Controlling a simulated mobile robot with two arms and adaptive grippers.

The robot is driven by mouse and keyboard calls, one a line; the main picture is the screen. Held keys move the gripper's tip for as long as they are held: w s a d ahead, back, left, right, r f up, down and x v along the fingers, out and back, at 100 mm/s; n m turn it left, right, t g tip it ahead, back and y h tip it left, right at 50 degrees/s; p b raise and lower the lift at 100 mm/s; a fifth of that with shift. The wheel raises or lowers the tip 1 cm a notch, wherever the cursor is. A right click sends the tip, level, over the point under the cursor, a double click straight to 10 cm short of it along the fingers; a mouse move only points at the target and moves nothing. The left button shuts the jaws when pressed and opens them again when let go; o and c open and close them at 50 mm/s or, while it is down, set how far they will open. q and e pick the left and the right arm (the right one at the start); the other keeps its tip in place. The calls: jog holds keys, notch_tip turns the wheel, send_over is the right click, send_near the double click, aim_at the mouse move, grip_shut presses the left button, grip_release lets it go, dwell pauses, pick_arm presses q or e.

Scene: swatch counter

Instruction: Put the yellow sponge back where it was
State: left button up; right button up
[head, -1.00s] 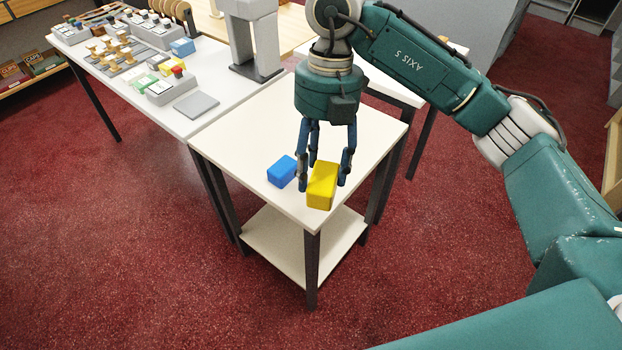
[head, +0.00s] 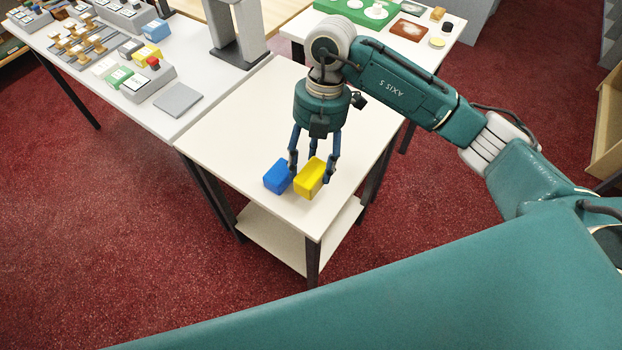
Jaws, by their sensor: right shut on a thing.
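The yellow sponge (head: 309,178) is a small block at the front part of the white side table (head: 222,130). My right gripper (head: 311,174) comes down from above, with its fingers on either side of the sponge, and is shut on it. Whether the sponge touches the tabletop is hard to tell. A blue block (head: 277,177) lies close to the left of the sponge; a finger stands near the gap between them. My left gripper is not in view.
A long white counter (head: 200,107) at the left holds grey trays, stamps and a grey pad (head: 178,100). A grey stand (head: 238,35) rises behind the side table. Another table at the back holds a green tray (head: 345,8). The side table's left and rear top is clear.

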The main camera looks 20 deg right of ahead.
aim_at(313, 163)
jog(key=x, duration=0.3)
jog(key=shift+w+d+f, duration=0.1)
jog(key=shift+w+d, duration=0.15)
jog(key=shift+s+f, duration=0.1)
jog(key=shift+f, duration=0.4)
jog(key=x, duration=0.2)
jog(key=p+x, duration=0.1)
jog(key=shift+w+d+f, duration=0.15)
jog(key=shift+w+f, duration=0.05)
jog(key=shift+w, duration=0.05)
jog(key=shift+f, duration=0.3)
jog(key=shift+f, duration=0.2)
jog(key=o, duration=1.1)
